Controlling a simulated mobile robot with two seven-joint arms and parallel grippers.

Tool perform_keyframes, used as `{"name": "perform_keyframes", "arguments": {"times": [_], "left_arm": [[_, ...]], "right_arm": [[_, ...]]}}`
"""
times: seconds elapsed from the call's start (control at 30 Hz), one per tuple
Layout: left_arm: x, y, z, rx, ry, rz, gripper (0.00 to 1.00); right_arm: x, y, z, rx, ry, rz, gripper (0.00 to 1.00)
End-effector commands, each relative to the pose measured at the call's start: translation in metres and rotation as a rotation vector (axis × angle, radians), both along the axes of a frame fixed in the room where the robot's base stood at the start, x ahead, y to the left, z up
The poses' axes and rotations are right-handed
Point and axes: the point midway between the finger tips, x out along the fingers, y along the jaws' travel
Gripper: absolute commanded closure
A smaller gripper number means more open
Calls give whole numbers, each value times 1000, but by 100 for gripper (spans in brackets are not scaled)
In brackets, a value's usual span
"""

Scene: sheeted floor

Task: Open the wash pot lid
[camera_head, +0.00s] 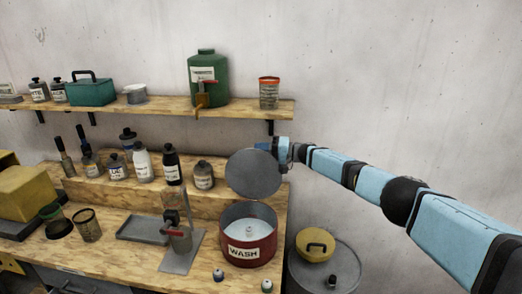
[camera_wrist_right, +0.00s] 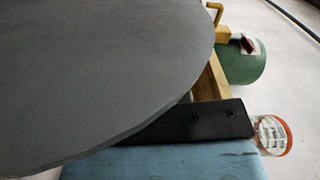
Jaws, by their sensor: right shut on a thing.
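The wash pot (camera_head: 248,247) is a dark red round pot labelled WASH, on the front right of the workbench. Its top is open and pale liquid shows inside, with a small light piece in the middle. The grey round lid (camera_head: 253,174) is tilted up nearly on edge above the back of the pot. My right gripper (camera_head: 279,152) is shut at the lid's upper right edge. In the right wrist view the lid (camera_wrist_right: 90,70) fills the upper left, close against the dark finger (camera_wrist_right: 205,122). Whether the lid touches the pot rim is unclear. My left gripper is not in view.
A green jug (camera_head: 208,78) and an orange-rimmed cup (camera_head: 269,93) stand on the shelf above. Several bottles and a clamp stand (camera_head: 180,240) are left of the pot. A drum (camera_head: 325,268) with a yellow lid stands right of the bench.

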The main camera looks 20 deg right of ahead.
Motion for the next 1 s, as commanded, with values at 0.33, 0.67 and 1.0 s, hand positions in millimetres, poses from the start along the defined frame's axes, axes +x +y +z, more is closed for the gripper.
{"name": "perform_keyframes", "arguments": {"times": [0.33,0.67,1.0], "left_arm": [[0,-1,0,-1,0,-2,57],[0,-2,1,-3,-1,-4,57],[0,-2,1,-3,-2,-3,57]], "right_arm": [[-3,1,-10,-9,8,4,64],[-2,1,-5,-5,4,3,60],[-11,-19,-4,-5,3,2,60]]}}
